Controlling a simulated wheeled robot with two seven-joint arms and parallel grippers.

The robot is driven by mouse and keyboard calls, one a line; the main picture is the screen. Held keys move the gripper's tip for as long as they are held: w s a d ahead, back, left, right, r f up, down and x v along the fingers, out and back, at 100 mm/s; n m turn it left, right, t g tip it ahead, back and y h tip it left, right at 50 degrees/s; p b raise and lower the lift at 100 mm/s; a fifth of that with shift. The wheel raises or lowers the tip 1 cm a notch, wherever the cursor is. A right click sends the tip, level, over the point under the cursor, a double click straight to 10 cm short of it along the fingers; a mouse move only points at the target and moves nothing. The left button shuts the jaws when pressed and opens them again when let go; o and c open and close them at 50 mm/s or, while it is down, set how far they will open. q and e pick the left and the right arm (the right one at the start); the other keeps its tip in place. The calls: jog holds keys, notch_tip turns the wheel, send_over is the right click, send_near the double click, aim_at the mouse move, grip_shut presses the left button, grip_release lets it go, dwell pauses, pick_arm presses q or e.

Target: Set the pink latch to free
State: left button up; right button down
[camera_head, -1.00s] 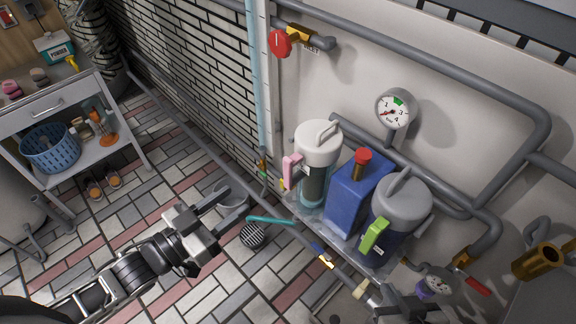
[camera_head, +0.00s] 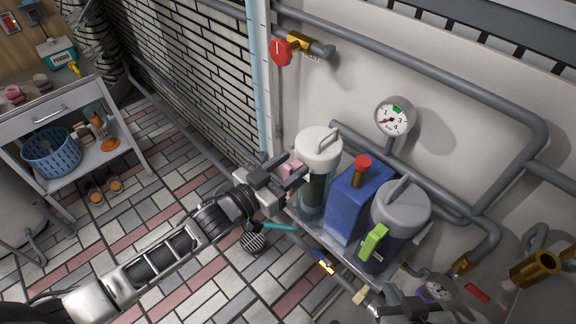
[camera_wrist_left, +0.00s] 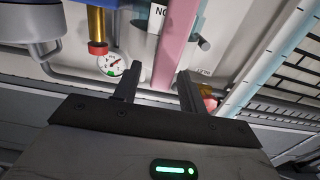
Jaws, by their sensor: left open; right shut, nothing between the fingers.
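The pink latch (camera_head: 291,167) is on the side of the white-lidded canister (camera_head: 318,147), mostly hidden behind my left gripper in the head view. In the left wrist view it is a pink bar (camera_wrist_left: 175,45) running up and down, with its lower end between the two fingers. My left gripper (camera_head: 284,178) is open at the latch. A finger lies to each side of the bar in the left wrist view (camera_wrist_left: 157,88), and contact cannot be told. My right gripper (camera_head: 392,300) is shut and empty at the bottom of the head view, partly cut off.
A blue container (camera_head: 354,203) with a red cap and a grey-lidded canister (camera_head: 401,205) with a green latch (camera_head: 373,243) stand to the right on the same tray. Pipes and a gauge (camera_head: 393,118) are on the wall behind. The tiled floor at left is mostly clear.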

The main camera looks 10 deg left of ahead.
pick_arm(q)
grip_shut()
